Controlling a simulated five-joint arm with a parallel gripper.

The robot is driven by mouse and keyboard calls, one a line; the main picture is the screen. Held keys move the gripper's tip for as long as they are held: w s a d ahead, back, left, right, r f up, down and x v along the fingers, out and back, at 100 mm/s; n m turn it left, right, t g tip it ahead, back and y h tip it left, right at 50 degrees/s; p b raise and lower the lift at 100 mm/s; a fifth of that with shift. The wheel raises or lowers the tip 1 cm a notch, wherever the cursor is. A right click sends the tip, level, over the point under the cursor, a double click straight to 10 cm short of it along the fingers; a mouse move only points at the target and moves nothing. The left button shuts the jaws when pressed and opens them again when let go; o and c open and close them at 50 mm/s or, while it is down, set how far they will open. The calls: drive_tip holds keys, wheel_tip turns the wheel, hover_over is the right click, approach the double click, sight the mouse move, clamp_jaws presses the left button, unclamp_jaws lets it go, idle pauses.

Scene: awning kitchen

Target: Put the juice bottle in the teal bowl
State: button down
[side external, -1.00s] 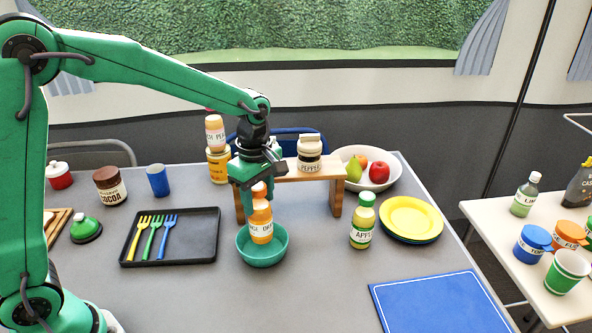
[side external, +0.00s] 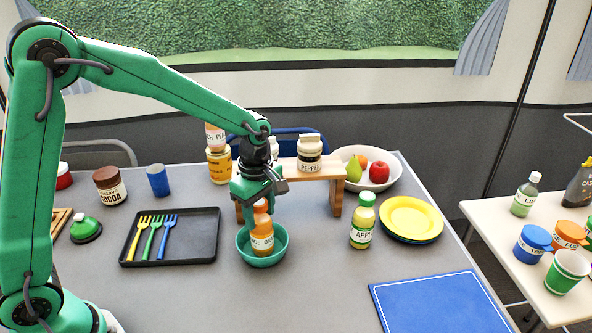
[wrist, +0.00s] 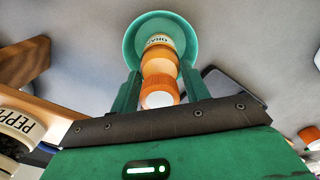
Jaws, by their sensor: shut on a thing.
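The orange juice bottle (side external: 262,237), with a white label and an orange cap, is upright with its lower part inside the teal bowl (side external: 281,254). My gripper (side external: 261,205) is above the bowl, shut on the upper part of the bottle. The wrist view shows the bottle (wrist: 160,68) between the two green fingers of my gripper (wrist: 158,88), with the bowl (wrist: 132,45) around its lower end. The bowl wall hides the bottle's base, so I cannot tell whether it touches the bowl floor.
A wooden riser (side external: 335,195) with a pepper jar (side external: 309,158) stands close behind. A green-capped apple bottle (side external: 362,222) is right of the bowl. A black tray (side external: 195,245) with forks lies to the left. The table in front is clear, with a blue mat (side external: 440,305) at right.

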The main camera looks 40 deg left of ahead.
drive_tip(key=c, duration=0.7)
unclamp_jaws()
wheel_tip(320, 180, up, 12)
drive_tip(key=shift+r, duration=0.1)
drive_tip(key=shift+s, duration=0.1)
idle(0.4)
drive_tip(key=s+a+r+m+t, duration=0.1)
drive_tip(key=s+a+m+t, duration=0.1)
drive_tip(key=s+m, duration=0.7)
drive_tip(key=s+a+r+m+t, duration=0.1)
drive_tip(key=s+a+m+t, duration=0.2)
drive_tip(key=s+m, duration=0.6)
drive_tip(key=shift+s+a+r+t, duration=0.25)
drive_tip(key=shift+s+a+t, duration=0.05)
drive_tip(key=shift+s+a, duration=0.5)
